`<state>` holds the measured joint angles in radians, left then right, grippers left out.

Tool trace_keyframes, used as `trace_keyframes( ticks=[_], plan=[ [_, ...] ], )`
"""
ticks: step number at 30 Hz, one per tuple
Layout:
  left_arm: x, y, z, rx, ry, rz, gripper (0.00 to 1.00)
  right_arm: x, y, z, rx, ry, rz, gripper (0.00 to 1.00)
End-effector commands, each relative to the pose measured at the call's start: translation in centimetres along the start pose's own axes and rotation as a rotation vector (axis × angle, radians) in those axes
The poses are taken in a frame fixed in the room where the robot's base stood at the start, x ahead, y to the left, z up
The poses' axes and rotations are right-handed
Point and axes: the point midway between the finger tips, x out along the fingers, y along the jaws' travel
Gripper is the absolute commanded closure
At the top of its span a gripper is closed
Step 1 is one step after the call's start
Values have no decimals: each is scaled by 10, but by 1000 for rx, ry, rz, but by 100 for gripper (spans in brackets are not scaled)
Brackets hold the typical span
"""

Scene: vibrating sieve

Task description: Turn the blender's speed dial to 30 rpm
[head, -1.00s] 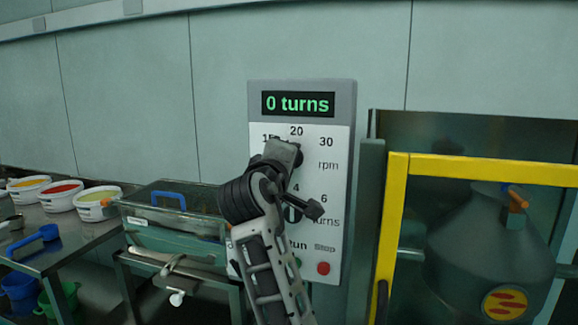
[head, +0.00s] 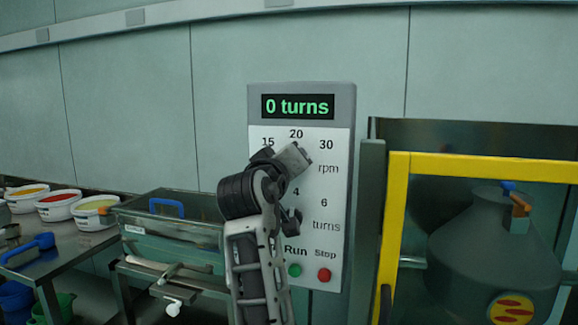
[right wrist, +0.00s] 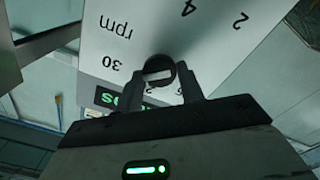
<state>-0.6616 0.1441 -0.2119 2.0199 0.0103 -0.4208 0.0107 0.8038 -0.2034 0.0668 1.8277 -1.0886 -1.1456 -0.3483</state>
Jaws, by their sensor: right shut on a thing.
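The control panel (head: 322,230) has a display (head: 298,105) reading "0 turns" and rpm marks 15, 20 and 30. My right gripper (head: 301,156) is at the rpm dial and hides it in the head view. In the right wrist view the panel appears upside down, and the black round speed dial (right wrist: 158,67) with a white bar sits between the fingers of my right gripper (right wrist: 160,86). The gripper is shut on the dial. The white bar lies roughly crosswise, the 30 mark to its left; I cannot tell which end points. My left gripper is not in view.
Below are a green Run button (head: 295,270) and a red Stop button (head: 324,275). A yellow frame (head: 393,230) with a grey vessel (head: 470,250) stands right. A sieve box (head: 170,238) and tubs (head: 95,212) stand left.

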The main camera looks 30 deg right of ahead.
Motion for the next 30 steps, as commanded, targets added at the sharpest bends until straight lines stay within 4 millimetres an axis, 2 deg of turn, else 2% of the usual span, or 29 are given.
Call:
trace_keyframes(
  ticks=[12, 13, 15, 25, 30],
  plan=[
    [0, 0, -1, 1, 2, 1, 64, 0, -2, 1, 10, -3, -4, 85],
    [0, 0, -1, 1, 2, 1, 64, 0, -2, 1, 10, -3, -5, 57],
    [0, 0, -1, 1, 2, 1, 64, 0, -1, 1, 9, -3, -4, 41],
    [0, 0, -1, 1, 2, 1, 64, -2, -1, 0, 8, -1, -1, 41],
    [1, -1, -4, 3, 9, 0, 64, -18, -5, -4, 9, -2, -2, 41]
  ],
)
